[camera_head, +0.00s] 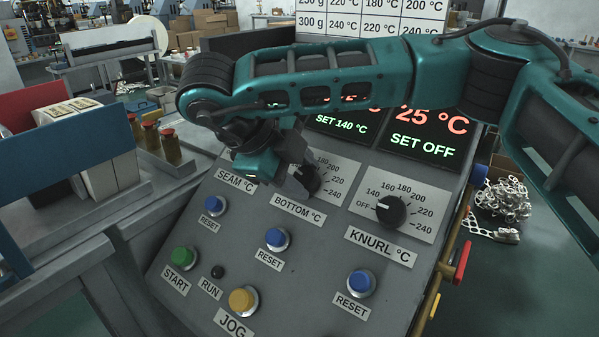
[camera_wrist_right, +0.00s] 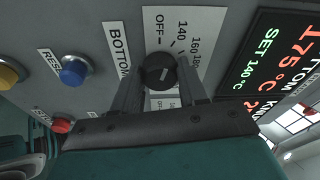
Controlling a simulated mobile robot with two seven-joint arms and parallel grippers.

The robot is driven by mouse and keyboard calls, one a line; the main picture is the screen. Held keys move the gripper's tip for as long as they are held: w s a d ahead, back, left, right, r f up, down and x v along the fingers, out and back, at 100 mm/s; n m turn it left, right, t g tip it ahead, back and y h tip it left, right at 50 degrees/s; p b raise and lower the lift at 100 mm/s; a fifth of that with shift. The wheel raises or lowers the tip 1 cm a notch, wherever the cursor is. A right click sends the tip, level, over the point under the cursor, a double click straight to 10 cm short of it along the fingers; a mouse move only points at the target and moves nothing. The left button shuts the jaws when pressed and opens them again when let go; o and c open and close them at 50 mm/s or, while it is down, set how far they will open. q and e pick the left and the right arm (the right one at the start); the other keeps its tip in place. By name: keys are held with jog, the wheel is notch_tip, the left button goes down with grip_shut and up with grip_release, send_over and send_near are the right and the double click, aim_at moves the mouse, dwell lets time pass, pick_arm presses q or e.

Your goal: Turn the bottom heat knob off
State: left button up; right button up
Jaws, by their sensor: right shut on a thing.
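The bottom heat knob (camera_head: 309,181) is a black round dial on the sloped grey panel, above the BOTTOM °C label. My right gripper (camera_head: 298,174) covers part of it in the head view. In the right wrist view the knob (camera_wrist_right: 158,72) sits between the fingertips of my right gripper (camera_wrist_right: 159,82), which is shut on it. The knob's exact pointer direction is hard to tell. The display (camera_wrist_right: 277,55) reads 175 °C and SET 140 °C. My left gripper is not in view.
The knurl knob (camera_head: 391,210) stands to the right, under a display (camera_head: 430,133) reading SET OFF. Blue reset buttons, a green START button (camera_head: 184,258) and a yellow JOG button (camera_head: 242,300) stick out below. My right arm covers the seam knob area.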

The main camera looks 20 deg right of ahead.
jog(key=shift+n, duration=1.6)
jog(key=o, duration=1.1)
jog(key=shift+c, duration=0.2)
jog(key=p+v, duration=0.1)
jog(key=v, duration=1.2)
jog(key=shift+s+f+p, duration=0.2)
jog(key=shift+s+p, duration=0.05)
jog(key=shift+p, duration=0.05)
jog(key=shift+a, duration=0.1)
